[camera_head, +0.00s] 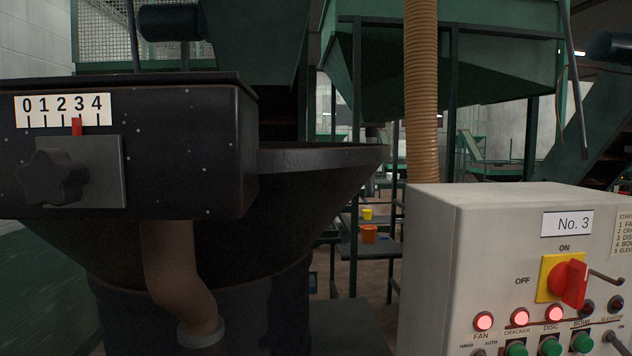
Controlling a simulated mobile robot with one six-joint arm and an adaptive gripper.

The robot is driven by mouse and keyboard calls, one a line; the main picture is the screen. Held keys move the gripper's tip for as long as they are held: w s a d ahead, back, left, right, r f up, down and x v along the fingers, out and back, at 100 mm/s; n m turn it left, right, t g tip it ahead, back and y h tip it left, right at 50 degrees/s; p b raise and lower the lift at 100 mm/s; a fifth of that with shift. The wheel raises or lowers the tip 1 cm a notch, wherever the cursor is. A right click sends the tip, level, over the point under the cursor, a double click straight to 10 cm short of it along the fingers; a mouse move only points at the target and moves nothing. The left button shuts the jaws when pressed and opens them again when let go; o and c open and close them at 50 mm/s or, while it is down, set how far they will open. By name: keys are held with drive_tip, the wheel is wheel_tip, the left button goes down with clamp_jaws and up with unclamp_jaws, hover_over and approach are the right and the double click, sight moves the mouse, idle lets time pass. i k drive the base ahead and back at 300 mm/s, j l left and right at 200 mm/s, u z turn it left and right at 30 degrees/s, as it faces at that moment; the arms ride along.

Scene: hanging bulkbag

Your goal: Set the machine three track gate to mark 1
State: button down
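The track gate is a black box (190,150) at the left with a white scale plate (62,111) marked 0 to 4. Its red pointer (77,127) stands under the 3. A dark star-shaped knob (56,178) sits on a grey plate (108,172) below the scale. The control cabinet (490,215) at the right carries a "No. 3" label (567,223). My gripper is not in view.
The cabinet has a red rotary switch (568,283) on a yellow plate and several lit red lamps (484,321). A dark funnel (320,175) and a brown pipe (180,275) are below the box. A ribbed hose (421,90) hangs between box and cabinet.

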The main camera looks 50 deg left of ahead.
sight(76, 171)
drive_tip(key=u, duration=1.35)
drive_tip(key=k+l+u, duration=0.1)
drive_tip(key=u, duration=0.35)
drive_tip(key=k+l+u, duration=0.15)
drive_tip(key=u, duration=0.3)
drive_tip(key=k+l+u, duration=0.1)
drive_tip(key=u, duration=0.4)
drive_tip(key=k+l, duration=0.05)
